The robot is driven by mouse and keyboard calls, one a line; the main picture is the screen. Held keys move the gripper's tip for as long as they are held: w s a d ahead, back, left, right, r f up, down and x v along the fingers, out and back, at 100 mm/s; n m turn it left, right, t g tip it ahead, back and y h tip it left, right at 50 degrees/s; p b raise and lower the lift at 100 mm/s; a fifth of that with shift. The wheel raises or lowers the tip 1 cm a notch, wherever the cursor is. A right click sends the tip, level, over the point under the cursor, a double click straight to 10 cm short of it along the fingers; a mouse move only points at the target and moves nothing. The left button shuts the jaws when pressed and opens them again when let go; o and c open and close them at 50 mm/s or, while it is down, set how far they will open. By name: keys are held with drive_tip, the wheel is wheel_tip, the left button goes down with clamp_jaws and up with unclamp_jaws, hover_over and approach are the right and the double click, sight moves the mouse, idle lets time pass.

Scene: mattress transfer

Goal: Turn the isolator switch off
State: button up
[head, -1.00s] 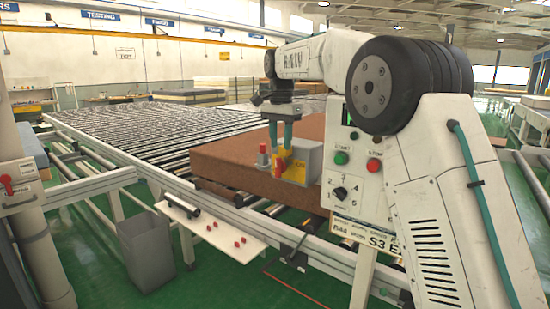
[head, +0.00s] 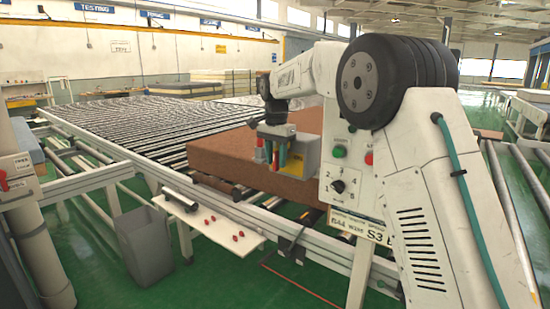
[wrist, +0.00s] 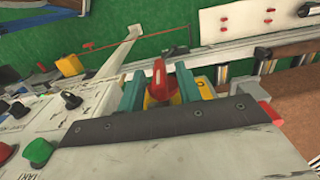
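The isolator switch is a red handle (wrist: 158,77) on a yellow plate, between my gripper's two teal fingers in the wrist view. In the head view its grey box (head: 308,160) stands at the side of the control panel, with the red handle (head: 276,157) partly hidden by the fingers. My gripper (wrist: 160,92) is open and points down, with one finger on each side of the handle. Gaps show between handle and fingers; I cannot tell whether either touches. The dark gripper body hides the near part of the plate.
The control panel (head: 345,170) has a green button (head: 338,151), a red button and a black selector knob (head: 338,186). A brown mattress (head: 220,155) lies on the roller conveyor behind. A grey bin (head: 145,245) and a white shelf with red pieces (head: 215,228) are at front left.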

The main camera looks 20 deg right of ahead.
clamp_jaws()
drive_tip(key=shift+a, duration=0.1)
drive_tip(key=shift+w+a+f+g+h, duration=0.1)
drive_tip(key=shift+g+h, duration=0.35)
drive_tip(key=shift+g, duration=0.2)
drive_tip(key=shift+w+a+g+h, duration=0.1)
drive_tip(key=shift+g+h, duration=0.35)
drive_tip(key=shift+g, duration=0.2)
drive_tip(key=shift+w+f+g+h, duration=0.1)
drive_tip(key=shift+g+h, duration=0.7)
drive_tip(key=shift+g, duration=0.2)
unclamp_jaws()
drive_tip(key=shift+a, duration=0.1)
